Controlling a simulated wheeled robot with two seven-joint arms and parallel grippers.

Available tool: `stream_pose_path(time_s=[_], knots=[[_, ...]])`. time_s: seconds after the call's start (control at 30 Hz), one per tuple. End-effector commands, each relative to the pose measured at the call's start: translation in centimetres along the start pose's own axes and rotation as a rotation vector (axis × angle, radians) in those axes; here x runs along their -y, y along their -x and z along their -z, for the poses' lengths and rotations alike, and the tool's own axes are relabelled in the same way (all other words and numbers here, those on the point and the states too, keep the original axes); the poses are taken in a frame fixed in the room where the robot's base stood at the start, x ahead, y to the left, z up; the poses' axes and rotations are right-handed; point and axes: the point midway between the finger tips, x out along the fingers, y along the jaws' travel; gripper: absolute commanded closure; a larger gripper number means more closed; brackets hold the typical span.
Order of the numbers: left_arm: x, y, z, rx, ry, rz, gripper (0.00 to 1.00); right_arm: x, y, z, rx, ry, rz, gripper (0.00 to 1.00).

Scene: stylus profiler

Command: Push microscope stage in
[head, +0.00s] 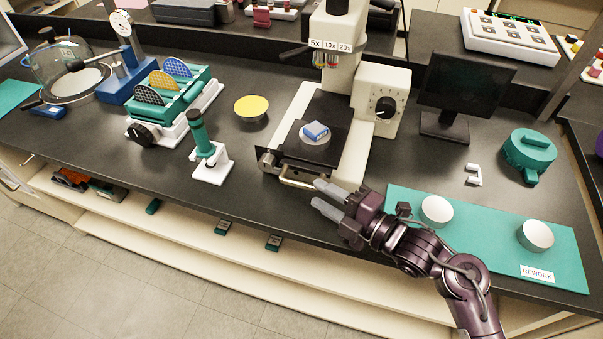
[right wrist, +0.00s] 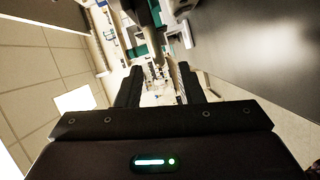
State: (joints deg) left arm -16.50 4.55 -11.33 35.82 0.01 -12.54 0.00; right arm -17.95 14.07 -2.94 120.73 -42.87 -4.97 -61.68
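The microscope (head: 340,70) stands at the back middle of the bench, with a 5x 10x 20x label. Its black stage (head: 335,119) lies under the objectives and bears a round grey sample with a blue block (head: 315,130) on it. A metal handle (head: 298,179) is at the stage's front edge, near the bench's front. My right gripper (head: 321,194) is just right of the handle, its grey fingers apart and pointing left. I cannot tell whether a finger touches the handle. The right wrist view shows the fingers (right wrist: 159,78) spread with nothing clearly between them. My left gripper is out of view.
A green-handled stand (head: 208,152), yellow disc (head: 251,107) and wafer rack (head: 172,100) are left of the microscope. A dark monitor (head: 462,88) stands to its right.

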Motion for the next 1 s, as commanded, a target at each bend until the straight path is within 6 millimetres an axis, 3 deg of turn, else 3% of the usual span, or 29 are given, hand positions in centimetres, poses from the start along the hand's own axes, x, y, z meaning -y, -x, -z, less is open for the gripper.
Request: stream_pose_path(time_s=[0.1, 0.27, 0.43, 0.7, 1.0], knots=[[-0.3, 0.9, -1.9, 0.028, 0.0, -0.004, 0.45, -0.4, -2.1, 0.1, 0.0, -0.003, -0.004, 0.66], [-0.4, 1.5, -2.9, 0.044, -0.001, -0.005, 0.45, -0.3, -4.5, 0.0, 0.001, -0.003, -0.002, 0.66], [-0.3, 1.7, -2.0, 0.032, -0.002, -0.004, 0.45, -0.1, -5.8, 0.0, 0.0, -0.001, -0.001, 0.66], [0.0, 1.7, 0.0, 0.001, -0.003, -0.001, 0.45, 0.0, -6.0, 0.1, 0.0, -0.001, 0.001, 0.66], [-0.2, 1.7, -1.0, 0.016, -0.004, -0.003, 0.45, 0.0, -6.0, 0.0, 0.0, -0.001, 0.001, 1.0]])
